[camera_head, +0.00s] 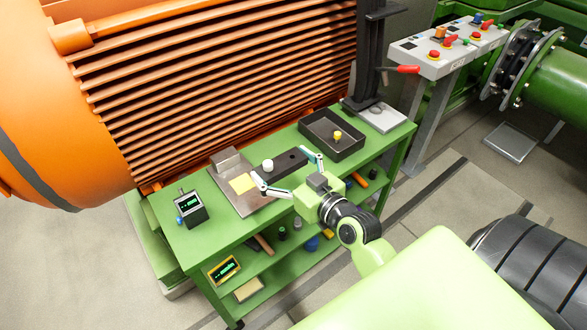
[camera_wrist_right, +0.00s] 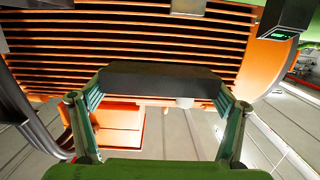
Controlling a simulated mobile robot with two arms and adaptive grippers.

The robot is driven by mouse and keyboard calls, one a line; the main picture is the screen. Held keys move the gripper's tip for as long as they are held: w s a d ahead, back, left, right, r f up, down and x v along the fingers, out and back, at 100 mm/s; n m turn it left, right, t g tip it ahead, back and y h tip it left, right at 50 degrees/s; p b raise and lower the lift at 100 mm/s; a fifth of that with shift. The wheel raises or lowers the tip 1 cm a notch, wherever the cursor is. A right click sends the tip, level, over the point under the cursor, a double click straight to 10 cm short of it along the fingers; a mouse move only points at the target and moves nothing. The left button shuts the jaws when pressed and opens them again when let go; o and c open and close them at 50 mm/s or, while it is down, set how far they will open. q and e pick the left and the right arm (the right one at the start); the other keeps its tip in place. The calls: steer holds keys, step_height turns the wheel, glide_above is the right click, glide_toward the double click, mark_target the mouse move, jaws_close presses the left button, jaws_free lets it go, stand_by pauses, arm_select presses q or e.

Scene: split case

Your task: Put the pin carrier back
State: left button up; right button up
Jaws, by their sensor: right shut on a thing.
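My right gripper (camera_head: 287,171) is shut on a dark, long block, which I take to be the pin carrier (camera_head: 291,162), over the green cart. In the right wrist view the pin carrier (camera_wrist_right: 160,78) spans the space between the two fingers (camera_wrist_right: 160,112). A small white cylinder (camera_head: 267,166) shows at the carrier's left end; it also shows below the carrier in the wrist view (camera_wrist_right: 185,102). I cannot tell whether it is attached. The carrier's height over the cart is unclear. My left gripper is not in view.
A metal plate (camera_head: 258,204) with a grey block (camera_head: 226,159) and yellow square (camera_head: 243,183) lies left of the carrier. A display box (camera_head: 189,209) is at the cart's left. An orange finned motor (camera_head: 220,80) rises behind.

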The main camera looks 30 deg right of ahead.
steer(key=shift+w+d, duration=0.15)
steer(key=shift+d, duration=0.1)
steer(key=w+d+f+b, duration=0.1)
steer(key=w+d+f, duration=0.1)
steer(key=d, duration=0.1)
steer(key=w+d+f+b, duration=0.1)
steer(key=w+d+f, duration=0.2)
steer(key=w+d+f+b, duration=0.1)
steer(key=w+d+f, duration=0.1)
steer(key=d+f, duration=0.1)
steer(key=shift+w+d+f+b, duration=0.15)
steer(key=shift+w+f+b, duration=0.1)
steer(key=shift+w+b, duration=0.15)
steer(key=shift+w+d+f+b, duration=0.25)
steer(key=shift+d+f+b, duration=0.05)
steer(key=shift+f, duration=0.05)
steer(key=shift+w+d+f+b, duration=0.15)
steer(key=shift+f+b, duration=0.4)
steer(key=shift+f, duration=0.4)
steer(key=shift+w+d+f+b, duration=0.1)
steer(key=shift+f+b, duration=0.45)
steer(key=shift+f, duration=0.4)
steer(key=shift+s, duration=0.1)
